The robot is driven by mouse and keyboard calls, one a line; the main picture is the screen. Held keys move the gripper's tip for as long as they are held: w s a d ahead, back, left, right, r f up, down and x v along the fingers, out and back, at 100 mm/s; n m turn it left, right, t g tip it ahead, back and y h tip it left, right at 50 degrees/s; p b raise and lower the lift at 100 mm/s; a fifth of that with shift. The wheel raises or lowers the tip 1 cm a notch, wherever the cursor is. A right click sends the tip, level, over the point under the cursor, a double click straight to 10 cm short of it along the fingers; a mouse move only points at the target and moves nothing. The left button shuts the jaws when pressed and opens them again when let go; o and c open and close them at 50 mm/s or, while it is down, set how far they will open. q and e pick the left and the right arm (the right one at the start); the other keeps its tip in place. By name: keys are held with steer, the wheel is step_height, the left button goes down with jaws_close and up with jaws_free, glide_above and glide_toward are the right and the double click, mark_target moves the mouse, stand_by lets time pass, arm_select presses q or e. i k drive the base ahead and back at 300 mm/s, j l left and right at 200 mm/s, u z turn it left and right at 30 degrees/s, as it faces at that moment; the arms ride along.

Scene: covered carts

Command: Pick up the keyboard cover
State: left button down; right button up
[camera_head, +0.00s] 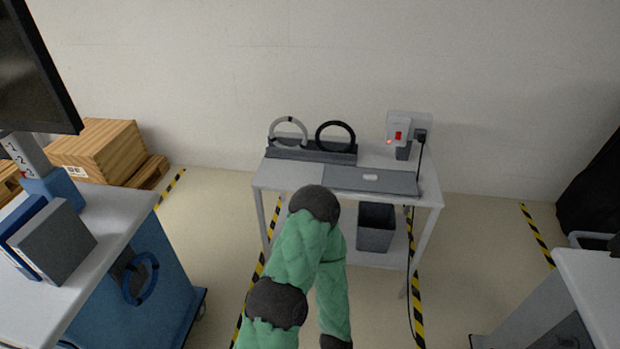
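A flat grey panel (345,182), which looks like the keyboard cover, lies on the front part of a small white table (285,175). It has a small white piece on top, near its middle. A green padded arm of mine with dark joints rises from the bottom middle and overlaps the table's front edge in the picture. Neither of my grippers can be made out in this view.
A dark rack (310,153) with a white ring (275,128) and a black ring (352,132) stands behind the panel. A switch box (398,128) is at the back right. A grey bin (376,240) sits below. Carts flank both sides, with open floor between.

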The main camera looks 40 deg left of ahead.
mark_target(389, 181)
steer(key=i+u, duration=0.85)
steer(key=u, duration=0.2)
